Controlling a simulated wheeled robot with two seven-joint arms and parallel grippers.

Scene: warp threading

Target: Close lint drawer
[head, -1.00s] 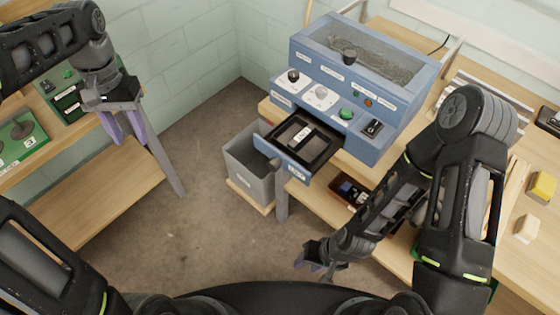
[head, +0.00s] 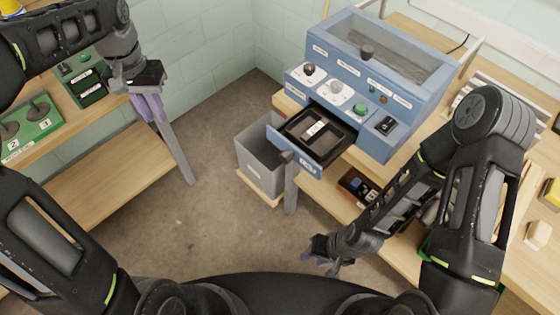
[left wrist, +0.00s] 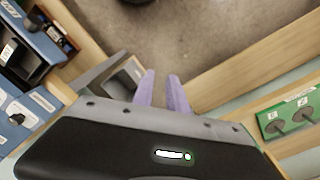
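The lint drawer (head: 318,136), a black tray with a blue front (head: 296,150), is pulled out of the blue machine (head: 372,75). It also shows at the left edge of the left wrist view (left wrist: 36,36). A pale label lies inside the tray. My left gripper (head: 150,108) is at the left, well away from the drawer, above the floor beside the left bench. Its purple fingers (left wrist: 162,92) are a little apart with nothing between them. My right gripper (head: 320,258) hangs low, nearer me than the drawer and not touching it; its finger gap is unclear.
A grey bin (head: 262,160) stands below and left of the drawer. The machine's wooden bench (head: 285,104) has a lower shelf with a small box (head: 357,186). A left bench holds green panels (head: 32,126).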

